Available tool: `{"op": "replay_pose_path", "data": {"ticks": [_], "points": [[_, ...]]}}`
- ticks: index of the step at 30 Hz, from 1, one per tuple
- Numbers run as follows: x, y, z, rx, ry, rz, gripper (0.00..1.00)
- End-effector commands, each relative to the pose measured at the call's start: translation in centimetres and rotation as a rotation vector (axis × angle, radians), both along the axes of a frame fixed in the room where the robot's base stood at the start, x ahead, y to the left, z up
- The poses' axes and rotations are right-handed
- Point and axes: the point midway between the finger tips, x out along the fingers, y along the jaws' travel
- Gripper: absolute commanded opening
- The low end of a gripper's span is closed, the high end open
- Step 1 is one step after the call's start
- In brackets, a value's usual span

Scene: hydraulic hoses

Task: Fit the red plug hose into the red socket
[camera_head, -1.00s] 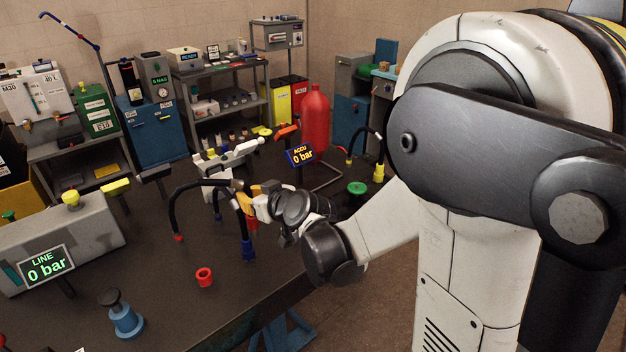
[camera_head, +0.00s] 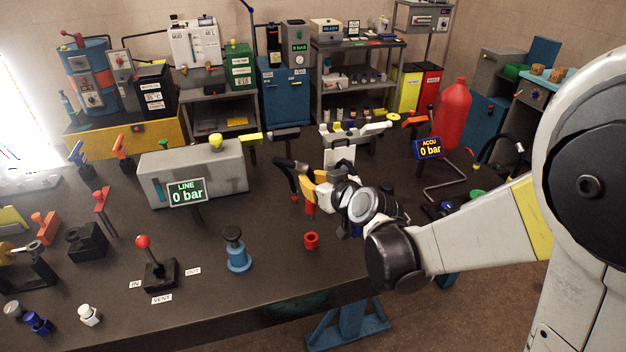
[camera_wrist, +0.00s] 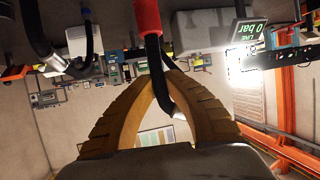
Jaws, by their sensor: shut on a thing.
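My gripper (camera_head: 314,193) is shut, its yellow fingers closed on a black hose just behind its red plug. In the wrist view, the hose (camera_wrist: 153,55) passes between the fingers (camera_wrist: 160,78), and the red plug (camera_wrist: 147,15) runs out at the top edge. In the head view, the red plug (camera_head: 310,208) shows just below the fingers. The red socket (camera_head: 311,240) stands on the dark table, below the gripper in the picture. The plug and socket appear apart. The wrist view does not show the socket.
A black hose with a red tip (camera_head: 294,197) hangs left of the gripper. A blue hose end (camera_head: 356,231) is partly hidden behind my wrist. A blue post with a black knob (camera_head: 237,253) stands left of the socket. The grey LINE box (camera_head: 160,178) is behind it.

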Motion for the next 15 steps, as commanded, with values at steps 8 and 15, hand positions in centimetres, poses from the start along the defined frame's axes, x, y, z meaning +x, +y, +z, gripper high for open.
{"op": "replay_pose_path", "data": {"ticks": [8, 15], "points": [[0.0, 0.0, -2.0, 0.000, 0.000, -0.001, 0.00], [0.0, 0.0, -4.6, 0.000, 0.000, -0.001, 0.00]]}}
